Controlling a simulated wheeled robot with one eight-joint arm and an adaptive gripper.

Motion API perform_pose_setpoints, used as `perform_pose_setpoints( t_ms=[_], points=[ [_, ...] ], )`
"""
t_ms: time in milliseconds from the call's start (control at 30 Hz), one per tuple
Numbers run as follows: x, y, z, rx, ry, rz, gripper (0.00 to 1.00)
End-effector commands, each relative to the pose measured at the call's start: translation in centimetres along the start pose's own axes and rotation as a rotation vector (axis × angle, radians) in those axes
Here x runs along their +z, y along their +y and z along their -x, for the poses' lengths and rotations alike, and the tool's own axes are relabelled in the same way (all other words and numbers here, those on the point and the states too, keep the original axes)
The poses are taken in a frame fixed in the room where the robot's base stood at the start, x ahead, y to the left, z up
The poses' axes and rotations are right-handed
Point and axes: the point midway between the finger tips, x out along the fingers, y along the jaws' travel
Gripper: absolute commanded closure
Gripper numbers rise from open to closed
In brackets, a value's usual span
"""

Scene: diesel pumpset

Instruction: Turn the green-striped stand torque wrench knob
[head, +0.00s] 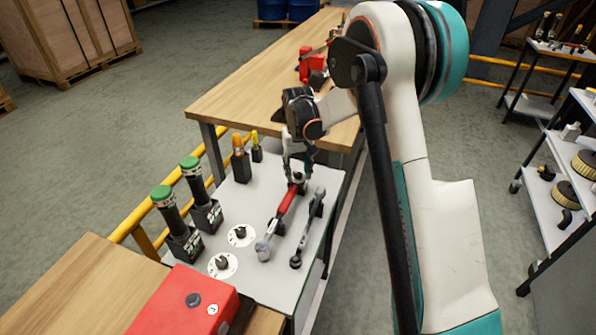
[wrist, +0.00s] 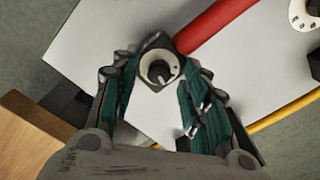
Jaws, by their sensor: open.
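In the head view, two black upright tools with green caps (head: 163,195) (head: 191,166) stand in black holders with green-and-white markings on a grey-white panel (head: 327,180). Two black knobs on white dials (head: 241,235) (head: 222,264) sit in front of them. A red-handled torque wrench (head: 282,212) lies on the panel. In the wrist view, its red handle (wrist: 215,25) reaches a grey end fitting with a dark-centred round knob (wrist: 158,71). My gripper (head: 298,168) is open over that end, with its fingers either side of the knob (wrist: 160,95). I cannot tell whether they touch it.
A grey wrench (head: 308,228) lies right of the red one. Orange-topped tools (head: 240,160) stand behind. A red box (head: 187,302) is in the foreground, and a wooden table (head: 240,95) is beyond the panel. A yellow rail (head: 150,215) runs along the left.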

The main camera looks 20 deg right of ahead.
Motion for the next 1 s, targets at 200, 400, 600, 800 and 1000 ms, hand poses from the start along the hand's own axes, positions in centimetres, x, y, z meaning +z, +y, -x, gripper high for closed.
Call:
perform_pose_setpoints(
  t_ms=[200,400,600,800,1000],
  points=[
    [0.0,0.0,3.5,0.000,0.000,0.000,0.58],
    [0.0,0.0,7.7,0.000,0.000,0.000,0.58],
    [0.0,0.0,10.5,0.000,0.000,0.000,0.58],
    [0.0,0.0,11.5,0.000,0.000,0.000,0.58],
    [0.0,0.0,11.5,0.000,0.000,0.000,0.58]
  ],
)
